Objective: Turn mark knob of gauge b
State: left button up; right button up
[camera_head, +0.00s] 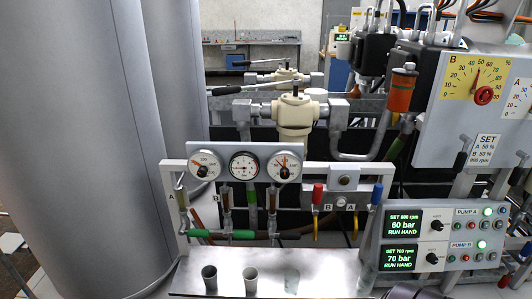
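Gauge B (459,80) is a yellow dial plate marked B, with a scale in percent, on a grey box at the upper right. Its red knob (483,95) sits at the lower right of the dial. Its needle points up, near the middle of the scale; the exact reading is too small to tell. Gauge A (519,98) is a white plate, cut off by the right edge. A sign (483,150) below reads SET, A 50 %, B 50 %, with a third line in rpm.
Black-handled levers (462,160) hang below the grey box. A pump panel (442,240) with green displays stands at the lower right. A rack with round gauges (244,166) and coloured valve handles is in the middle. Large grey drums (75,120) fill the left.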

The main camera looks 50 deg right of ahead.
aim_at(284, 172)
jog(key=z, duration=1.6)
